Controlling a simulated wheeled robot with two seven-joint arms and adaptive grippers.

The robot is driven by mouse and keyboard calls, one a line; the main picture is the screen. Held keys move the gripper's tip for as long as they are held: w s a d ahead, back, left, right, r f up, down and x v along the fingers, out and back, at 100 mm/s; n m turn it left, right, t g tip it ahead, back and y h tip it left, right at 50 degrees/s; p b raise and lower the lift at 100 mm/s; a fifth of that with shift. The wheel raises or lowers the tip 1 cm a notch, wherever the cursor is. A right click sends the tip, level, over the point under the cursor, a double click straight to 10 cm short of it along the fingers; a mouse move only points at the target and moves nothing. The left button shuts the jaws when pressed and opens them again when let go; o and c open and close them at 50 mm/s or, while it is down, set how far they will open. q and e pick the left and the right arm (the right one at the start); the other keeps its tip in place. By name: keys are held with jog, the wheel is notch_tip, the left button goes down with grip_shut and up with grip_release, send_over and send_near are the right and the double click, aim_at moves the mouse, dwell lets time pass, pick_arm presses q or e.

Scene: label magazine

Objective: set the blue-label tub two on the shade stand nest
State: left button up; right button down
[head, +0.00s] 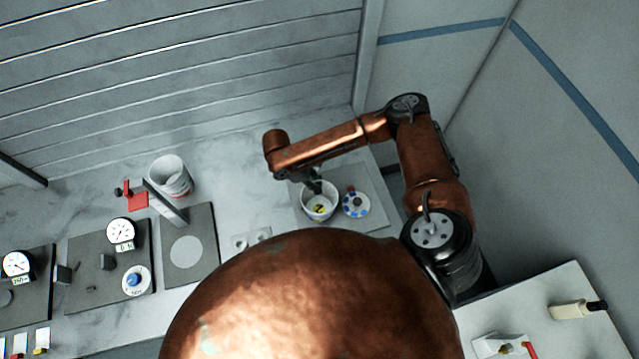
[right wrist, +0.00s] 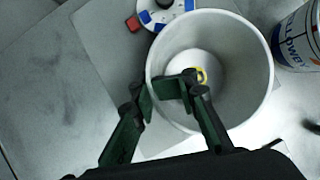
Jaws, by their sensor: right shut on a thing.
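A white open tub (head: 318,205) stands on or just above a grey plate (head: 372,172); I cannot tell which. In the right wrist view the same tub (right wrist: 240,85) shows its empty-looking inside with a small yellow mark at the bottom; its label is hidden. My right gripper (right wrist: 160,92) is shut on the tub's wall, one finger outside and one inside. A second tub (right wrist: 302,38) with a blue label and a red mark stands beside it. A dark plate with a pale round spot (head: 187,252) lies to the left; I cannot tell whether this is the shade stand nest. My left gripper is not in view.
A white disc with blue patches (head: 356,204) lies close beside the tub. Another white tub (head: 172,176) stands by a red clamp (head: 136,195). Dials (head: 121,232) on dark plates stand at left. My copper body hides the front middle.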

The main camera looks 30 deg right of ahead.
jog(key=c, duration=1.7)
grip_release()
jog(key=shift+f, duration=0.1)
jog(key=b+v, duration=0.2)
jog(key=v, duration=1)
